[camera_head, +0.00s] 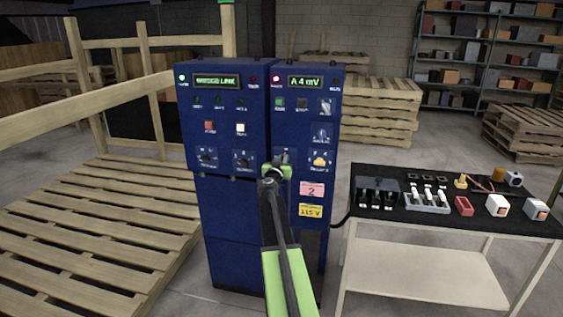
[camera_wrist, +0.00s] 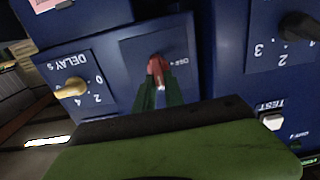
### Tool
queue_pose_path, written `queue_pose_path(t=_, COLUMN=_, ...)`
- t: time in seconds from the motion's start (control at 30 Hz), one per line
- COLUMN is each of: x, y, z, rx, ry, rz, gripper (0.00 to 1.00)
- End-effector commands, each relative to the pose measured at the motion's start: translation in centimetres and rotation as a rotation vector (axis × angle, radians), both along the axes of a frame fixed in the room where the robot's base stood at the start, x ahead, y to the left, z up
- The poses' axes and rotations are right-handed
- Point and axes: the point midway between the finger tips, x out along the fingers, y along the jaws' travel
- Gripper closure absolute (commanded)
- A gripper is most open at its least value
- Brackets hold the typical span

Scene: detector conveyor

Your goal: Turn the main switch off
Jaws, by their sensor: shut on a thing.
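The main switch, with a small red handle (camera_wrist: 156,66), sits on a dark blue plate on the front of the right cabinet (camera_head: 308,130). My gripper (camera_head: 277,168) reaches up to the lower left of that cabinet's control panel and hides the switch in the head view. In the wrist view, the dark green fingers of my gripper (camera_wrist: 158,93) are closed around the red handle. A small label beside the handle is too blurred to read surely.
A yellow delay knob (camera_wrist: 72,88) and a dark knob (camera_wrist: 300,27) flank the switch. A white test button (camera_wrist: 272,121) is close by. A black-topped table (camera_head: 450,222) with several devices stands right; a wooden pallet (camera_head: 95,235) lies left.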

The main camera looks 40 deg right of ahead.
Motion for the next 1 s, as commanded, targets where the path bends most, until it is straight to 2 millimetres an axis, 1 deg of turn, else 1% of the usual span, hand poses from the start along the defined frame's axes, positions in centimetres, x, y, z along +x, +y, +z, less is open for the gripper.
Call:
queue_pose_path(t=0.03, x=0.13, y=-0.33, z=0.06, rx=-0.006, ry=0.008, rz=-0.001, gripper=1.0)
queue_pose_path(t=0.17, x=0.18, y=-0.46, z=0.06, rx=-0.03, ry=0.046, rz=-0.001, gripper=1.0)
queue_pose_path(t=0.37, x=0.29, y=-0.46, z=0.02, rx=-0.101, ry=0.16, rz=-0.002, gripper=1.0)
queue_pose_path(t=1.0, x=0.62, y=-0.28, z=-0.36, rx=-0.418, ry=0.673, rz=-0.008, gripper=1.0)
